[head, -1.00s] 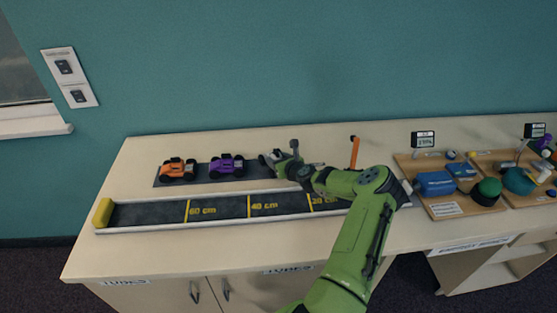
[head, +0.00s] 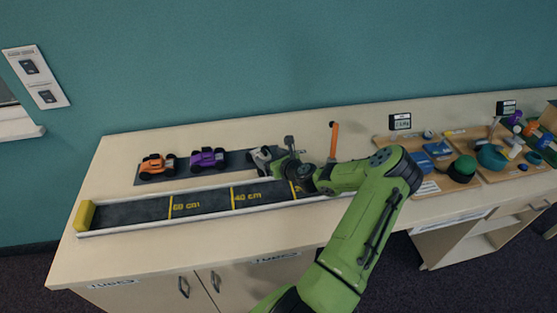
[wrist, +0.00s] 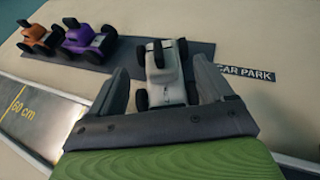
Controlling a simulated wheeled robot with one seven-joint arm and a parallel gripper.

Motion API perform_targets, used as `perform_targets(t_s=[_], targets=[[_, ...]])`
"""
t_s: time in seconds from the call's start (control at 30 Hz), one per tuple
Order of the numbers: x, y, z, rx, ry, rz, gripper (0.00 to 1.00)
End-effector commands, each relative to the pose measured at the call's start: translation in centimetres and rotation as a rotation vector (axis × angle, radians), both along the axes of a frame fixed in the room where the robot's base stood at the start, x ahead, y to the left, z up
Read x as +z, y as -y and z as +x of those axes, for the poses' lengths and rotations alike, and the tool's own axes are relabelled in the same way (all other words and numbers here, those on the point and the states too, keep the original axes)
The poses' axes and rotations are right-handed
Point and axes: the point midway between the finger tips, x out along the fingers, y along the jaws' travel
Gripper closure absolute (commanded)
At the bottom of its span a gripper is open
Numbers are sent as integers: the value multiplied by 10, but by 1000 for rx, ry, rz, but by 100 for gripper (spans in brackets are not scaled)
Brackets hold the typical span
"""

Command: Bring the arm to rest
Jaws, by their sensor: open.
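My green arm reaches over the counter from the lower right in the head view. My gripper (wrist: 155,85) is open, its two dark fingers apart on either side of a white toy car (wrist: 164,75). The white car stands on the dark parking mat (wrist: 118,58) and shows clear space beside the fingers. In the head view my gripper (head: 283,160) is at the right end of the mat and partly hides the white car (head: 262,155).
An orange car (head: 157,164) and a purple car (head: 207,157) stand on the mat. A marked track (head: 150,211) with a yellow end block (head: 84,215) runs in front. An orange post (head: 334,140) stands behind my wrist; boards with parts (head: 428,160) lie right.

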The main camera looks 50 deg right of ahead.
Motion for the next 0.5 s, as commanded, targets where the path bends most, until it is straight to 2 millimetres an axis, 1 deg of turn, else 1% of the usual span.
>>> perform_targets(t_s=[0.03, 0.1, 0.2, 0.33, 0.5], targets=[[7, -3, -14, -2, 0, 0, 20], [15, -10, -29, 0, 3, 0, 20], [24, -16, -46, 1, 7, -1, 20], [30, -21, -58, 5, 11, -2, 20], [32, -23, -60, 6, 13, -4, 20]])
